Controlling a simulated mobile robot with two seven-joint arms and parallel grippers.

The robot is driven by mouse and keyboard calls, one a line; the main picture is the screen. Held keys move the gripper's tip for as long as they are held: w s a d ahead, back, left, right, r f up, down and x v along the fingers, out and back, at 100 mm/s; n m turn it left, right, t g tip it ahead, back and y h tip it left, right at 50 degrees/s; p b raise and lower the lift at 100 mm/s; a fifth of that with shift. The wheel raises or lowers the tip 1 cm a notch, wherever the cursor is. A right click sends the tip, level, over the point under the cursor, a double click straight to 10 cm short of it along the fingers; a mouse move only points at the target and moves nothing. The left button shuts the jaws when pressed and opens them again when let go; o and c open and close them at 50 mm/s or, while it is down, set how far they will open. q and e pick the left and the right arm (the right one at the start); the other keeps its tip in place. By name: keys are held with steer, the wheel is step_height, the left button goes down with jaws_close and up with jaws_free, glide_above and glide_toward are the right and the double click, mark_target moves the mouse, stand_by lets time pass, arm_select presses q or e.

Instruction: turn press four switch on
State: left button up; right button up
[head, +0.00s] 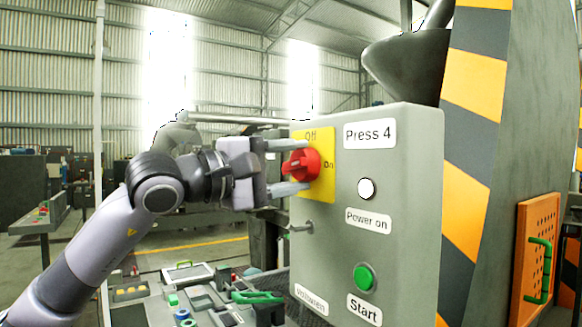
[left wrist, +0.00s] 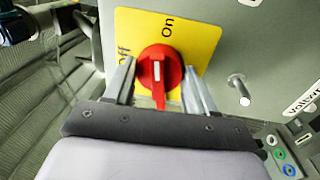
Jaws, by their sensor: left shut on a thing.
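The grey Press 4 control box (head: 420,180) stands in the middle right of the head view. Its red rotary switch (head: 302,165) sits on a yellow plate (head: 325,190) marked "Off" at the top and "On" at the right. My left gripper (head: 290,167) is shut on the red switch, one finger above and one below. In the left wrist view, the red switch (left wrist: 159,75) sits between the fingertips (left wrist: 160,88). Its white line runs along the axis of the "On" label, at right angles to "Off". My right gripper is not in view.
Below the switch are a small metal lever (head: 301,228), a white "Power on" lamp (head: 367,189) and a green Start button (head: 364,277). A striped column (head: 470,150) stands close behind on the right. A cluttered panel (head: 195,300) lies low on the left.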

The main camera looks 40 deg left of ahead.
arm_select(q)
steer(key=shift+m, duration=1.2)
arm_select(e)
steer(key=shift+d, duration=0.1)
arm_select(q)
steer(key=o, duration=1)
steer(key=shift+o, duration=0.2)
steer(key=shift+s+a, duration=0.15)
steer(key=b+v, duration=0.3)
steer(key=v, duration=0.3)
steer(key=shift+s, duration=0.4)
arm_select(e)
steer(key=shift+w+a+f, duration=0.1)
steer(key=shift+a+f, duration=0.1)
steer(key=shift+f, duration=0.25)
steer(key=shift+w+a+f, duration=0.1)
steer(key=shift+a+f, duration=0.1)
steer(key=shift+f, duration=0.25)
arm_select(q)
steer(key=shift+a, duration=0.1)
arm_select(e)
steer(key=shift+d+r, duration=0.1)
